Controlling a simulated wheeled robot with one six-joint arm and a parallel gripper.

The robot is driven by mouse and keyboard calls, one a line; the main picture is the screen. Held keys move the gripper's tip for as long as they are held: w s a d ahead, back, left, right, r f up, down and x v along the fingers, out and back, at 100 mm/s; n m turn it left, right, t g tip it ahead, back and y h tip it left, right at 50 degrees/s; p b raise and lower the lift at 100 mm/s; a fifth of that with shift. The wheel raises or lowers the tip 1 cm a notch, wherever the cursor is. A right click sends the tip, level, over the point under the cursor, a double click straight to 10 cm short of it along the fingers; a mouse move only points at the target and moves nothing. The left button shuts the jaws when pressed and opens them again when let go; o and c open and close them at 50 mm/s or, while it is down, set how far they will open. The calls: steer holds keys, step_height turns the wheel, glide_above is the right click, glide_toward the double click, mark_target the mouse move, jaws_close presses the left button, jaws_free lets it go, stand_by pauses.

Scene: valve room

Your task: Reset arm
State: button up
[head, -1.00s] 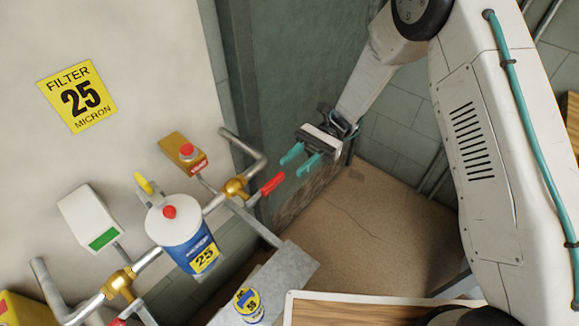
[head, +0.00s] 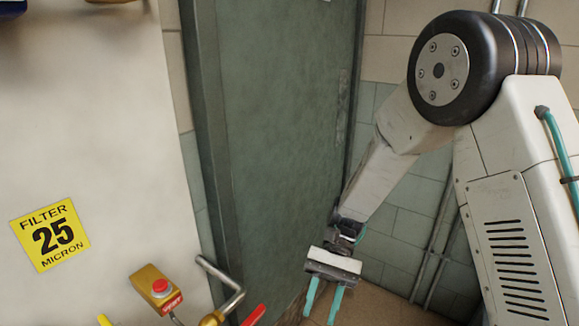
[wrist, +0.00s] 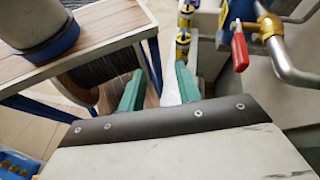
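My gripper (head: 322,299) hangs at the lower middle of the head view, in front of the green door, with its two teal fingers pointing down. The fingers are apart and nothing is between them. In the wrist view my gripper (wrist: 158,88) also shows its teal fingers spread, with a gap between them. My white arm (head: 405,130) bends at a black joint at the upper right. The fingers touch nothing that I can see.
A yellow "FILTER 25 MICRON" sign (head: 50,235) is on the pale wall. A yellow box with a red button (head: 160,287) and a pipe with a red handle (head: 254,315) are at the bottom.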

steer(key=s+d+r+n+t+h, duration=0.1)
steer(key=s+d+r+t+h, duration=0.1)
steer(key=s+d+r+t, duration=0.4)
steer(key=s+d+r+n+t+h, duration=0.1)
steer(key=s+d+r+t+h, duration=0.1)
steer(key=s+d+r+t, duration=0.5)
steer(key=d+r, duration=0.5)
steer(key=d, duration=0.2)
steer(key=shift+s+r+n+h, duration=0.3)
steer(key=shift+n+h, duration=0.1)
steer(key=shift+d, duration=0.1)
